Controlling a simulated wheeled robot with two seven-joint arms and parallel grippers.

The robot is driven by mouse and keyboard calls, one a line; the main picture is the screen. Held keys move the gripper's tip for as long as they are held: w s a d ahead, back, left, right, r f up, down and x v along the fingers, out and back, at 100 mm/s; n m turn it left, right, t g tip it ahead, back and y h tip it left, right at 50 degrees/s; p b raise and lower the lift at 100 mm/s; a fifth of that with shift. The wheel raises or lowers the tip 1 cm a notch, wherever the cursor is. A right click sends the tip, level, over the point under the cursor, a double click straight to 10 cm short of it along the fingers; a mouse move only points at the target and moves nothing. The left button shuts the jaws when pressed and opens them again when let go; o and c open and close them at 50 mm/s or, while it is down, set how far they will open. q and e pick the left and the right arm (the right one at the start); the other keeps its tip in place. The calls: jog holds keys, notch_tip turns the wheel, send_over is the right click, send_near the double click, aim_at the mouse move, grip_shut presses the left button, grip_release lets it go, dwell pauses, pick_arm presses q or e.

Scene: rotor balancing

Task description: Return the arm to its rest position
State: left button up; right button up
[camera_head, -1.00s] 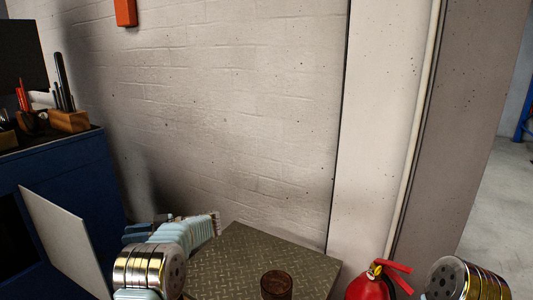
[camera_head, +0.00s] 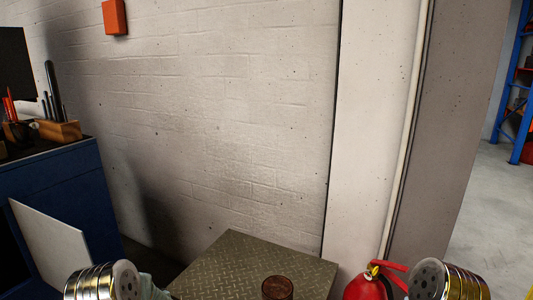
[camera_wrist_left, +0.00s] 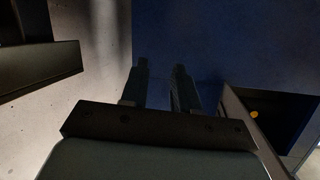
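My left arm (camera_head: 105,283) shows at the bottom left of the head view as a chrome and gold joint. Its gripper is out of the head view. In the left wrist view my left gripper (camera_wrist_left: 161,75) has its two dark fingers apart, with nothing between them. A dark blue surface lies behind the fingers. My right arm (camera_head: 445,282) shows only as a chrome and gold joint at the bottom right of the head view. My right gripper is not in view.
A metal tread-plate surface (camera_head: 235,260) bears a brown round container (camera_head: 277,288). A red fire extinguisher (camera_head: 366,287) stands to its right. A white brick wall (camera_head: 220,110) lies behind.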

pick_arm(q)
jog(key=s+d+f+m+g+h, duration=0.35)
jog(key=s+d+f+h, duration=0.75)
jog(key=s+d+f, duration=0.6)
jog(key=s+d+m+g+h, duration=0.1)
jog(key=s+d+g+h, duration=0.2)
jog(key=s, duration=0.6)
jog(key=s+d+m+g+h, duration=0.15)
jog(key=s+d, duration=0.35)
jog(key=s, duration=0.5)
jog(key=w+d+r+m, duration=0.1)
jog(key=w+d+r, duration=0.1)
jog(key=d+r, duration=0.1)
jog(key=shift+w+d+r+m+h, duration=0.3)
jog(key=shift+w+d+h, duration=0.1)
jog(key=shift+d, duration=0.2)
